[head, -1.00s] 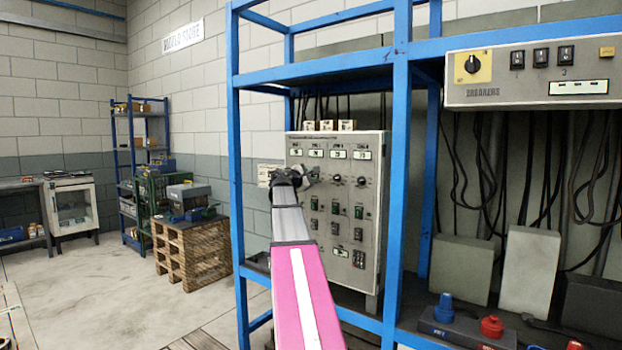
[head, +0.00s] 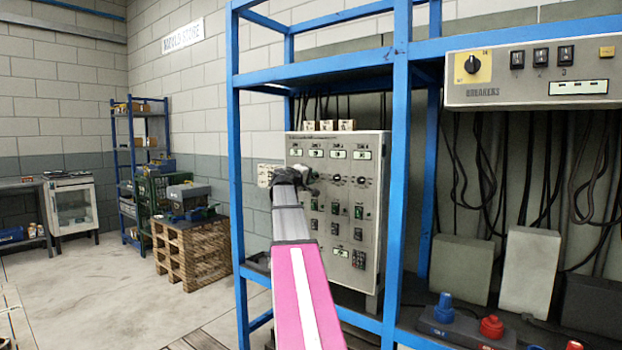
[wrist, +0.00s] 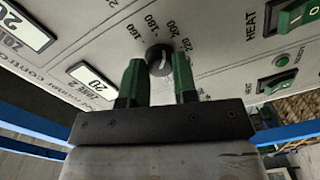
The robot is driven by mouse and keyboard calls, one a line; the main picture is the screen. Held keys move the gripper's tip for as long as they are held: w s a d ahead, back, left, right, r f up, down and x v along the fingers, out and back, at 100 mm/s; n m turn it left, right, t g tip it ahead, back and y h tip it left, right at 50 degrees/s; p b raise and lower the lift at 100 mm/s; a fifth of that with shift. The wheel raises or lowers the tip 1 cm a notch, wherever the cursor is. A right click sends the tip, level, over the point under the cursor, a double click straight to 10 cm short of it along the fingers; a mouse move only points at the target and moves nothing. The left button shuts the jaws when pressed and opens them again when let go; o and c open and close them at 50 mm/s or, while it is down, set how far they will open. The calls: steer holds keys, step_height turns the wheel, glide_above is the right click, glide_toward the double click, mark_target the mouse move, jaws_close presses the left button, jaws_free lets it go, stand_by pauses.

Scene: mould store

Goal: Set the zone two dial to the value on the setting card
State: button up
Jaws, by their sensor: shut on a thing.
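The control panel (head: 370,230) stands inside the blue rack, with a row of displays above a row of dials. In the wrist view, my gripper (wrist: 158,80) has its green fingers on either side of a small dark dial (wrist: 159,58), shut on it. A scale with 160, 180, 200 and 220 surrounds the dial. A display labelled Zone 2 (wrist: 92,80) is beside it; its digits are partly cut off by my finger. In the head view, my gripper (head: 308,178) hides the dial. A pale card (head: 266,175) is left of the panel; its writing is too small to read.
Blue rack posts (head: 402,150) stand close to the right of my arm and another (head: 236,150) to its left. A breaker box (head: 535,75) hangs at the right. Green heat switches (wrist: 298,14) are near the dial. A pallet stack (head: 192,252) stands farther back.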

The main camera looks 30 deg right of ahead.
steer(key=shift+f+m, duration=0.1)
steer(key=shift+m, duration=0.8)
steer(key=o, duration=0.9)
steer(key=shift+s+a, duration=0.1)
steer(key=v, duration=1)
steer(key=shift+s+a, duration=0.15)
steer(key=shift+a, duration=0.15)
